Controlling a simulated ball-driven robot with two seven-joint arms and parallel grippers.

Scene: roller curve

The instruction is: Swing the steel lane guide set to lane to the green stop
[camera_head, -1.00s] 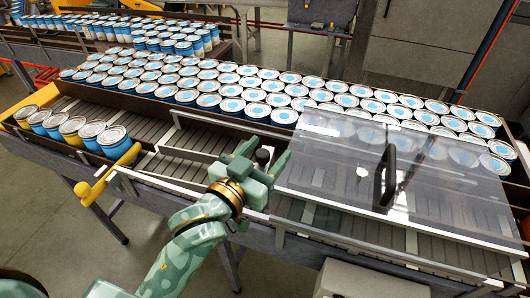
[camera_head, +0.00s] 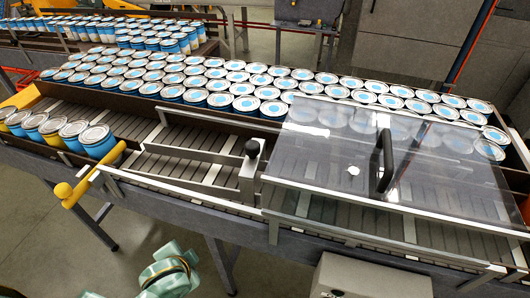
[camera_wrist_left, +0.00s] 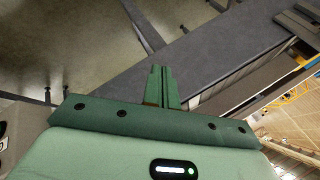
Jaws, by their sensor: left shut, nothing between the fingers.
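The steel lane guide (camera_head: 190,154) is a thin bar over the slatted conveyor. It runs from near the left end of the lane to a steel upright with a black knob (camera_head: 252,148), just left of the clear cover. I cannot make out a green stop. My left arm's green wrist shows low in the head view, apart from the guide; its fingertips are not clear there. In the left wrist view my left gripper (camera_wrist_left: 162,86) has its fingers together and empty, with the grey conveyor side beyond. My right gripper is not in view.
A clear cover (camera_head: 330,168) with a black handle (camera_head: 384,160) spans the lane's right part. Blue-and-white cans (camera_head: 220,101) fill the lane behind. Several cans stand at the left by a yellow arm (camera_head: 88,178). A grey box (camera_head: 370,278) stands in front.

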